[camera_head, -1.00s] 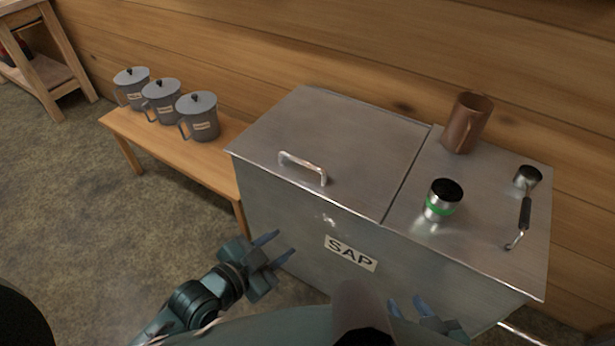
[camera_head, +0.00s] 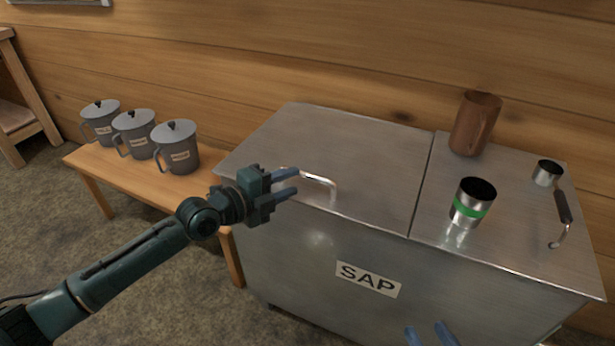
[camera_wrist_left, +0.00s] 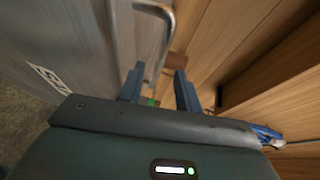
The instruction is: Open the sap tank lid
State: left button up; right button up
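The sap tank (camera_head: 300,250) is a grey metal box with a SAP label. Its lid (camera_head: 345,150) lies flat and closed on the left part of the top. A bright bar handle (camera_head: 322,180) stands near the lid's front edge. My left gripper (camera_head: 287,182) is open at the left end of this handle, and its fingers partly cover that end. In the left wrist view the handle (camera_wrist_left: 168,32) shows ahead of and between the fingertips; contact cannot be told. My right gripper (camera_head: 428,335) shows only two separated blue fingertips at the bottom edge.
A wooden bench (camera_head: 130,180) with several lidded grey pots (camera_head: 176,148) is at left. A plank wall is behind.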

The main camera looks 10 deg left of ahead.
aim_at(305, 177)
pick_arm(q)
jog(key=x, duration=0.6)
jog(key=shift+c, duration=0.3)
grip_shut()
